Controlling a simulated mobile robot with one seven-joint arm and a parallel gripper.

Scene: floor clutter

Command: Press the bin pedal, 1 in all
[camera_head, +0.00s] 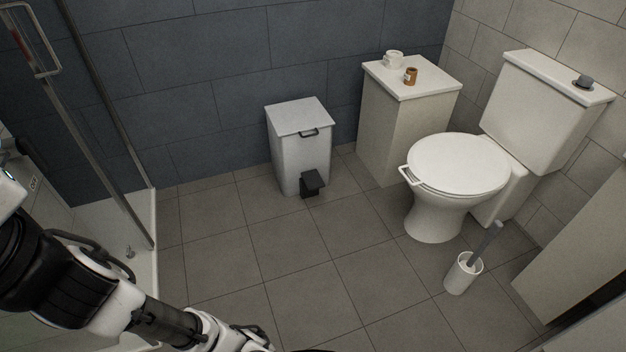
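A white pedal bin (302,158) stands upright on the tiled floor against the dark blue wall. Its lid (299,117) is closed and has a small dark handle at the front edge. The black pedal (312,181) juts out at the base of the bin's front, just above the floor. Nothing touches the pedal. My arm reaches in from the lower left, well apart from the bin. My gripper's fingers lie outside the bottom of the frame, so their state does not show.
A cabinet (399,132) with a mug and a small brown jar stands right of the bin. The toilet (447,185) and a toilet brush in its holder (462,274) are farther right. A glass shower enclosure (139,214) is at left. The floor before the bin is clear.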

